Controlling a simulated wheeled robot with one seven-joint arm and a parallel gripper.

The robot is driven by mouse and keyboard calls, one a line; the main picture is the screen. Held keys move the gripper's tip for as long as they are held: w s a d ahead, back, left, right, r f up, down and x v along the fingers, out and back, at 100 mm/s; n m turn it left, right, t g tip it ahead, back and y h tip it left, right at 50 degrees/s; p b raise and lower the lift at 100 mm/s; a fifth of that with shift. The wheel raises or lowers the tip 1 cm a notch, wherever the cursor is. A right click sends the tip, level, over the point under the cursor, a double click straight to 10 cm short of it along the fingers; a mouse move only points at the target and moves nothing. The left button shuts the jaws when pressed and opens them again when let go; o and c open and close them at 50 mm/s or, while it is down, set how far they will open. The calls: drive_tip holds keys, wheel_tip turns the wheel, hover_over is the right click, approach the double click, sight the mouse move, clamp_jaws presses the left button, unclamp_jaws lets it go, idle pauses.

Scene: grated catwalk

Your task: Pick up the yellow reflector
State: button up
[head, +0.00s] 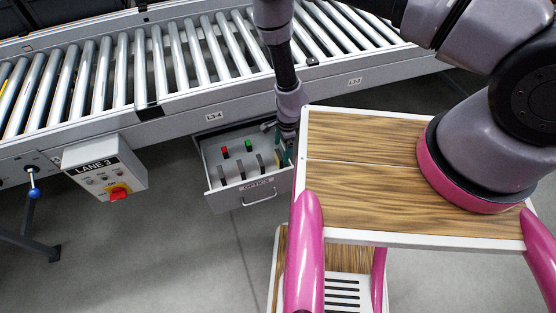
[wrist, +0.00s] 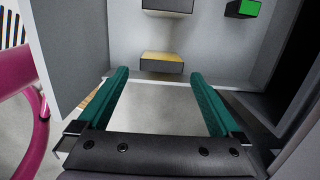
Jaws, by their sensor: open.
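The yellow reflector (wrist: 162,58) is a small block with a yellow face and dark sides. It lies on the grey drawer floor in the wrist view, just beyond my fingertips and roughly centred between them. My gripper (wrist: 159,74) has two teal fingers spread wide, with nothing between them. In the head view my gripper (head: 287,156) reaches down at the drawer's right side and is mostly hidden by my own body.
The open grey drawer (head: 228,200) has walls close around my gripper. It also holds a red-faced block (head: 224,152), a green-faced block (head: 249,145) and several dark blocks. The roller conveyor (head: 150,70) runs above, and a LANE 3 control box (head: 105,168) hangs left.

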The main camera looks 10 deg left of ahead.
sight(277, 166)
drive_tip(key=f, duration=0.2)
drive_tip(key=a+f, duration=0.1)
drive_tip(key=f, duration=0.4)
drive_tip(key=shift+s+a+f, duration=0.1)
drive_tip(key=shift+s+a, duration=0.15)
drive_tip(key=c, duration=1.3)
